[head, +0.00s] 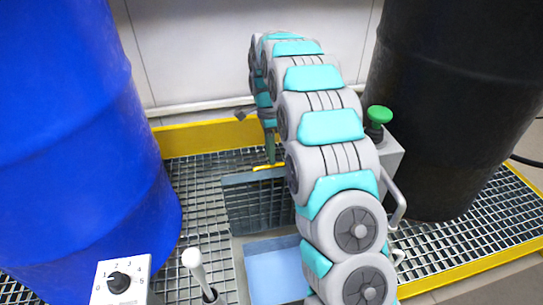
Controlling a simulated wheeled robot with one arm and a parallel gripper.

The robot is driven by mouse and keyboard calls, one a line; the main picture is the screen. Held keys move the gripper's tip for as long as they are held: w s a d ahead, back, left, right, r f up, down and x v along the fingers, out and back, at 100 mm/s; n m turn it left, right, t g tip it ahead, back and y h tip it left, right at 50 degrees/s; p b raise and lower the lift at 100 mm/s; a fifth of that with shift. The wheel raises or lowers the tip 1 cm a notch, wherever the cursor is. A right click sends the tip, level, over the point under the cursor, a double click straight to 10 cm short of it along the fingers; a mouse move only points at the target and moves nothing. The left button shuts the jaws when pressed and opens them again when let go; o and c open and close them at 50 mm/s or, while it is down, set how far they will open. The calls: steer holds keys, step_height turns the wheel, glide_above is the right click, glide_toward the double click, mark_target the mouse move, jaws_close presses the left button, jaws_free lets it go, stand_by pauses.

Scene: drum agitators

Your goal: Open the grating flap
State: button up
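The grating flap (256,205) is a dark mesh panel in the middle of the head view, between the two drums. It appears raised on edge, with a yellow handle (268,167) along its upper edge. In front of it is an opening with a pale blue tray or floor (275,268) inside. My gripper (270,160) points down at the yellow handle, at or very close to it. Its fingertips are small and partly hidden behind each other, so I cannot tell whether they grip the handle. My arm hides the flap's right side.
A blue drum (80,140) stands at left and a black drum (450,100) at right. A dial box (119,282) and a white-knobbed lever (194,262) are at lower left. Yellow edging (205,137) borders the grating.

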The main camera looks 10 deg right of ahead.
steer(key=shift+w+r+p, duration=0.25)
steer(key=shift+w, duration=0.35)
steer(key=shift+w+r+p, duration=0.3)
steer(key=shift+w, duration=0.35)
steer(key=shift+w+r+p, duration=0.25)
steer(key=shift+w, duration=0.35)
